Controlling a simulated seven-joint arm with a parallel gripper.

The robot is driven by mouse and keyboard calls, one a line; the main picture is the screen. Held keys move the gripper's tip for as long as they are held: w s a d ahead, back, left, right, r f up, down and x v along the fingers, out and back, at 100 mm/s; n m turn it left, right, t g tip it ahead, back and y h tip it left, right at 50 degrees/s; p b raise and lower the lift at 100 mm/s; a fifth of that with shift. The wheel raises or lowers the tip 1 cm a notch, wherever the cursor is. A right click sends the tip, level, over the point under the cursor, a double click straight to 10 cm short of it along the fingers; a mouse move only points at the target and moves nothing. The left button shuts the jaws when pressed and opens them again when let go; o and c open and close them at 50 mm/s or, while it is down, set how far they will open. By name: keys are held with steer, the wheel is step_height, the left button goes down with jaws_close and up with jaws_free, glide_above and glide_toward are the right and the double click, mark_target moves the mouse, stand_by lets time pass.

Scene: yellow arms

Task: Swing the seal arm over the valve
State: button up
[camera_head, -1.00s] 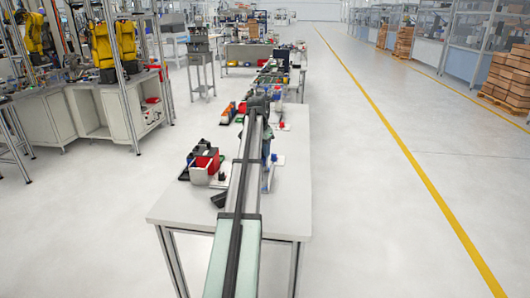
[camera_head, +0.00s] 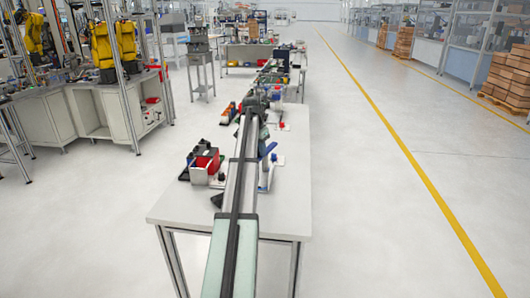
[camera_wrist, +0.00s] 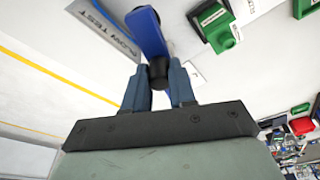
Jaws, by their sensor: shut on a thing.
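The seal arm, a blue bar, (camera_wrist: 148,32) reaches from the top of the wrist view down to a dark round knob (camera_wrist: 158,72). My gripper (camera_wrist: 167,76) is shut on this knob, with one finger on each side. The blue seal arm (camera_head: 267,149) also shows in the head view, tilted, just right of my arm and above a light plate on the table. My gripper is mostly hidden behind my arm there. I cannot clearly pick out the valve.
A "FLOW TEST" label (camera_wrist: 112,28) lies beside the blue bar, and green blocks (camera_wrist: 218,28) stand to its right. A caddy with red bins (camera_head: 205,163) is left of my arm on the white table (camera_head: 285,205). The table's near right part is clear.

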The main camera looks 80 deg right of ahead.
steer(key=shift+w+d, duration=0.25)
steer(key=shift+w, duration=0.3)
steer(key=shift+w+d, duration=0.35)
steer(key=shift+w, duration=0.1)
steer(key=shift+w+d, duration=0.1)
steer(key=shift+d, duration=0.05)
stand_by(0.3)
steer(key=shift+w+d, duration=0.3)
steer(key=shift+d, duration=0.15)
